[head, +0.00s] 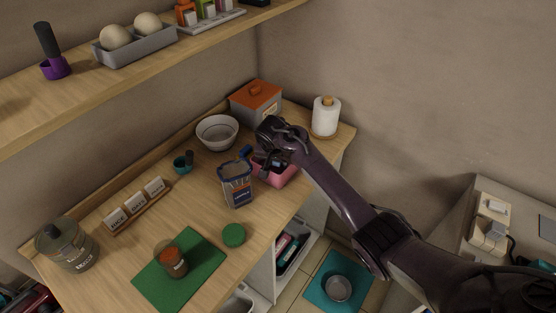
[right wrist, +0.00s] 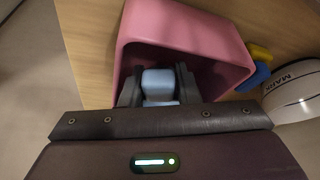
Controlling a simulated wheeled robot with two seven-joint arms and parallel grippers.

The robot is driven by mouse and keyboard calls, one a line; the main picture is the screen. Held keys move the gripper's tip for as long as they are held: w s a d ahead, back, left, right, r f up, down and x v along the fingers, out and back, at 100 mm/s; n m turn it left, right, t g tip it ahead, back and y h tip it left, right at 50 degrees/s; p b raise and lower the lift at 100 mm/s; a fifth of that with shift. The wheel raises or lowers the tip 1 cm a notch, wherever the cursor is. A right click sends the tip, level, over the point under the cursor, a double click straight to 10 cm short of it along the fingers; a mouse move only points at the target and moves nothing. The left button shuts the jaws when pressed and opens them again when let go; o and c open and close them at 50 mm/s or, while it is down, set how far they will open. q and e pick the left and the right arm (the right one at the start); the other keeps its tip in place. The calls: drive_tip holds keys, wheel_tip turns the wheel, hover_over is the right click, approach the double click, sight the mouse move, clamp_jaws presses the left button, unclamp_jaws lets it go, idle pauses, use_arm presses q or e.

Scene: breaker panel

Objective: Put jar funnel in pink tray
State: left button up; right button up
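The pink tray (head: 272,180) stands near the counter's right edge, partly covered by my right arm in the head view. In the right wrist view its pink wall (right wrist: 180,25) rises around my fingertips. My right gripper (right wrist: 159,88) reaches into the tray, its dark fingers on both sides of a light-blue piece (right wrist: 158,80), which looks gripped. This piece appears to be the jar funnel; its full shape is hidden by the gripper. Whether it touches the tray floor I cannot tell. My left gripper is not in view.
A white bowl (head: 217,132), a grey box with orange lid (head: 257,104) and a paper roll (head: 326,115) are behind. A green mat (head: 203,256) holds a small jar (head: 174,263); a green disc (head: 233,235) lies nearby.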

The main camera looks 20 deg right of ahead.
drive_tip(key=o, duration=0.3)
drive_tip(key=shift+r, duration=0.3)
drive_tip(key=b+v, duration=0.1)
drive_tip(key=v, duration=1.1)
drive_tip(key=shift+r, duration=0.35)
